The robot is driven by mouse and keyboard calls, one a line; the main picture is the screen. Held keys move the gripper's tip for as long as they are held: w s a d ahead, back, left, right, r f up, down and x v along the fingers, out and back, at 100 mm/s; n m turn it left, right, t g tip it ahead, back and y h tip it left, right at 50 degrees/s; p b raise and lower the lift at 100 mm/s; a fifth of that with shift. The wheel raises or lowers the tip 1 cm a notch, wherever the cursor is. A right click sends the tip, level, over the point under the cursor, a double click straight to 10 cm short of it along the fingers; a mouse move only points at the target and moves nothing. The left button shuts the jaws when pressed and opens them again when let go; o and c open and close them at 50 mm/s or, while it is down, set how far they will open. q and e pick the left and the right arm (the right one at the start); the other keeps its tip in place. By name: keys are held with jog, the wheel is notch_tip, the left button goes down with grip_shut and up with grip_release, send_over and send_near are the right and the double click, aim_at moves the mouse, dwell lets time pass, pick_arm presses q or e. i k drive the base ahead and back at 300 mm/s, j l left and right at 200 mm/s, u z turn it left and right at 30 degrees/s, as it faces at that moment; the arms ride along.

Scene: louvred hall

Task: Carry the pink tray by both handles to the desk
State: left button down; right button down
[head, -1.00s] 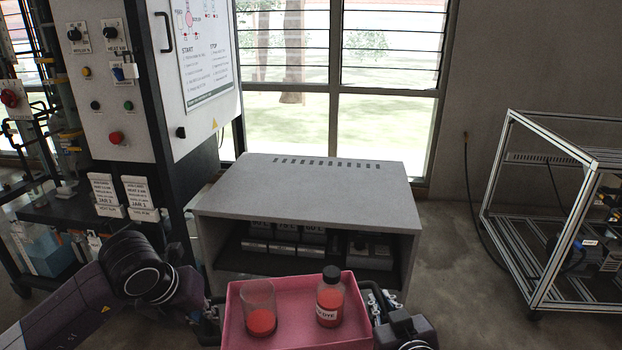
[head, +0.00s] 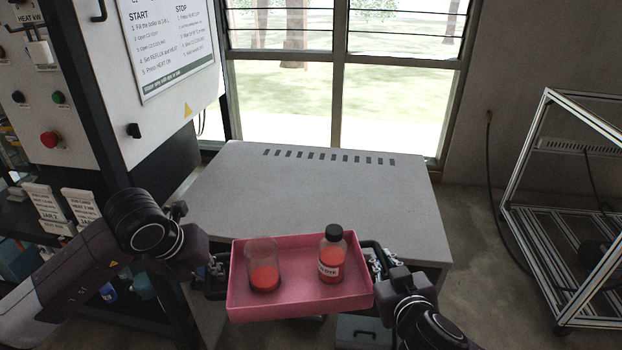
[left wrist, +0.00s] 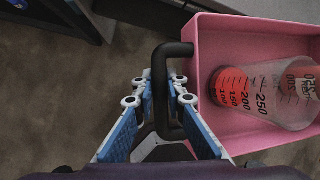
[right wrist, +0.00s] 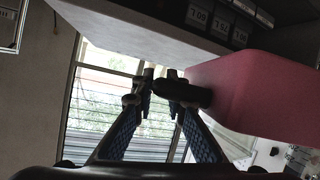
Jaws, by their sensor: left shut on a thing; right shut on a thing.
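The pink tray (head: 300,308) is held up in front of the near edge of the grey desk (head: 310,190), overlapping it in the head view. A clear beaker with red liquid (head: 264,266) and a black-capped bottle of red dye (head: 331,256) stand upright in it. My left gripper (head: 222,268) is shut on the tray's left black handle, which shows in the left wrist view (left wrist: 160,90). My right gripper (head: 378,262) is shut on the right handle, seen in the right wrist view (right wrist: 182,94). I cannot tell the gap between tray and desk top.
The desk top is bare apart from a row of slots at its back. A control cabinet (head: 60,100) stands close on the left. An aluminium frame rack (head: 560,220) stands on the right. Windows (head: 340,90) are behind the desk.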

aim_at(308, 206)
jog(key=i+l, duration=0.1)
jog(key=i, duration=0.4)
jog(key=i+l, duration=0.15)
jog(key=i, duration=0.4)
